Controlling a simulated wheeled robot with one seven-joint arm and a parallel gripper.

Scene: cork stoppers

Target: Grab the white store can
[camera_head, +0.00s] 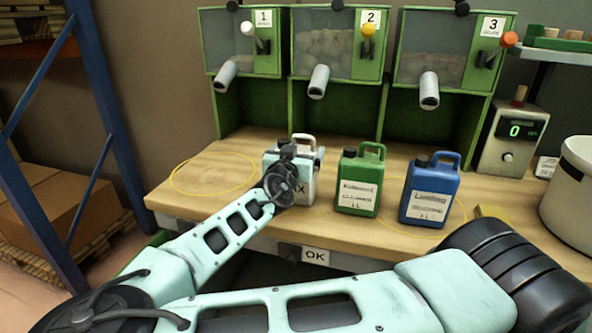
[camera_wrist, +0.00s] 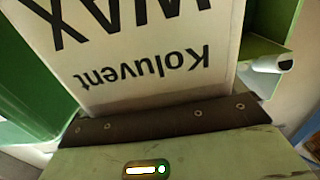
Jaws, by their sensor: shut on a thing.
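The white can (camera_head: 303,189) stands at the left of a row of three cans on the wooden bench. Its pale handle shows above my gripper (camera_head: 298,154), which is shut on the can's upper part from the front. My wrist hides much of the can's front. In the wrist view the can's white label (camera_wrist: 150,45) fills the upper middle, reading "WAX" and "Koluvent" upside down, close against a dark riveted strip. The fingertips' contact is not clear. I cannot tell whether the can touches the bench.
A green can (camera_head: 361,180) and a blue can (camera_head: 430,190) stand to the right. Three numbered green dispensers (camera_head: 342,45) are behind. A scale (camera_head: 513,135) and a white pot (camera_head: 575,185) are at the right. A yellow ring (camera_head: 190,192) marks empty bench at the left.

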